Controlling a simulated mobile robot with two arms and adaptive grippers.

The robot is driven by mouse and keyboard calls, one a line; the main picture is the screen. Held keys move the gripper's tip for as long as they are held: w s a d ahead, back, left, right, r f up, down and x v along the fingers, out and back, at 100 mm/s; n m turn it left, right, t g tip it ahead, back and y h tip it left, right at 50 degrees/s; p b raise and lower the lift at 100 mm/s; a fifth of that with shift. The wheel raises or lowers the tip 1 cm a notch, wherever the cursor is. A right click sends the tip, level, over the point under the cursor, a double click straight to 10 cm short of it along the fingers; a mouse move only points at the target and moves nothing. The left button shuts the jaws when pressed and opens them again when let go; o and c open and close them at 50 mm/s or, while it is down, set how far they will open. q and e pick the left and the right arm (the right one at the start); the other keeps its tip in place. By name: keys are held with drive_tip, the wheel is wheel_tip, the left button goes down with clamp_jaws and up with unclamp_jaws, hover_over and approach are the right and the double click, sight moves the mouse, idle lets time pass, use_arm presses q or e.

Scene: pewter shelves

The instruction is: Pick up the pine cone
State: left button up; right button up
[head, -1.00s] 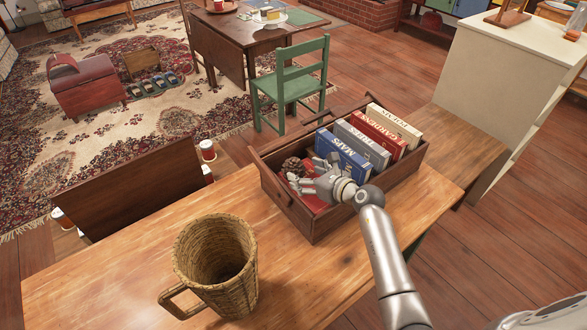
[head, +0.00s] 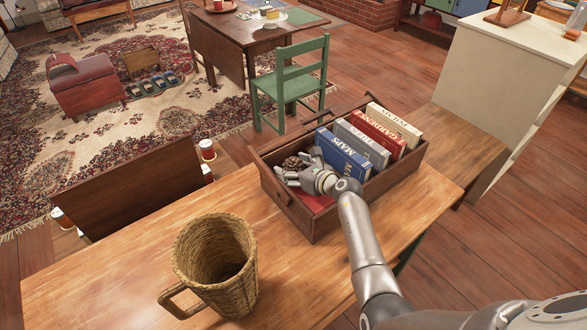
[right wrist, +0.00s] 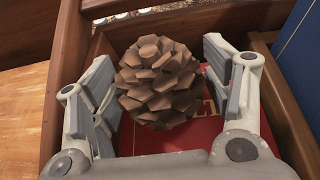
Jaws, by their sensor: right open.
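The pine cone (right wrist: 158,82) is brown and scaly. In the right wrist view it sits above a red book (right wrist: 185,133) inside the wooden box, between the two open fingers of my right gripper (right wrist: 160,95). The fingers stand on either side of it with a small gap to each. In the head view the pine cone (head: 295,162) is partly hidden by my right gripper (head: 290,174), which reaches down into the box's left end. My left gripper is not in view.
The wooden box (head: 283,199) stands on a wooden table (head: 130,270). Upright books, the nearest a blue one (head: 343,155), fill its right part, close beside my gripper. A wicker mug (head: 215,265) stands at the table's front left. A green chair (head: 290,85) is behind.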

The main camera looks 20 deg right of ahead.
drive_tip(key=c, duration=0.6)
